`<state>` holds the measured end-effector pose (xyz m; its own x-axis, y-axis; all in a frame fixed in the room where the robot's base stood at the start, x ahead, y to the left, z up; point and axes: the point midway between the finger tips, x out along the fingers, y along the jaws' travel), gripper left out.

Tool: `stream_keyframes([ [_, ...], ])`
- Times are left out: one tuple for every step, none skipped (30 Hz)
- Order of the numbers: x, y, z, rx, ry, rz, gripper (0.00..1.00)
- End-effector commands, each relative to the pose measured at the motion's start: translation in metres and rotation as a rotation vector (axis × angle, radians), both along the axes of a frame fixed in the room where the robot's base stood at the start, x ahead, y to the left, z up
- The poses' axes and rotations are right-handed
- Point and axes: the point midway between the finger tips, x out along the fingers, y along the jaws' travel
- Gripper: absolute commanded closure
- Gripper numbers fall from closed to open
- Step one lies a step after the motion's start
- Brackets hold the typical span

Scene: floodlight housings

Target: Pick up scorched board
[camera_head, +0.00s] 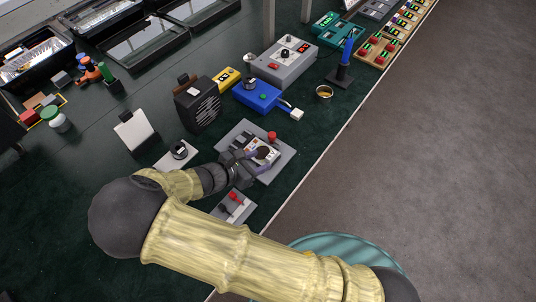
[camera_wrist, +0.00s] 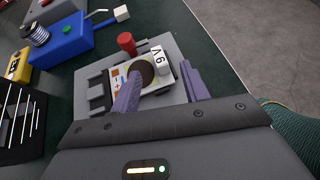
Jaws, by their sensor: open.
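The scorched board (camera_head: 262,152) is a small pale board with a dark round burn mark. It lies in a grey housing (camera_head: 283,168) with a red knob. I cannot tell whether either touches. The board's near part is partly hidden.
A black grilled box (camera_head: 198,105), a blue unit (camera_head: 257,96) and a grey box (camera_head: 288,63) stand behind. A small grey plate with a red lever (camera_head: 234,206) lies in front, near my arm. The table edge runs along the right, with open floor beyond.

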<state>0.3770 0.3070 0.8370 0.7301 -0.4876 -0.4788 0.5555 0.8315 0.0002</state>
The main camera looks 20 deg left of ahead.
Motion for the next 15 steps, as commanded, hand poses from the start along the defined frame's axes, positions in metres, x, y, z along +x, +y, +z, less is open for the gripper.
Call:
stream_keyframes([
  [0.005, -0.005, -0.003, -0.004, -0.001, -0.002, 0.55],
  [0.007, -0.007, -0.006, -0.004, -0.001, -0.002, 0.55],
  [0.011, -0.01, -0.009, -0.004, -0.001, -0.002, 0.55],
  [0.014, -0.012, -0.011, -0.004, -0.001, -0.002, 0.55],
  [0.018, -0.015, -0.014, -0.004, -0.001, -0.002, 0.55],
  [0.022, -0.017, -0.017, -0.004, -0.001, -0.002, 0.55],
  [0.024, -0.018, -0.018, -0.003, 0.0, -0.002, 0.55],
  [0.025, -0.019, -0.019, -0.002, 0.0, -0.001, 0.55],
  [0.027, -0.02, -0.02, 0.0, 0.0, -0.001, 0.55],
  [0.027, -0.02, -0.021, 0.0, 0.0, -0.001, 0.55],
  [0.028, -0.02, -0.021, 0.0, 0.0, 0.0, 0.55],
  [0.028, -0.02, -0.021, 0.0, 0.0, 0.0, 0.55],
  [0.027, -0.02, -0.021, 0.001, 0.001, 0.001, 0.55],
  [0.027, -0.02, -0.021, 0.001, 0.001, 0.001, 0.55],
  [0.027, -0.02, -0.021, 0.001, 0.001, 0.001, 0.55],
])
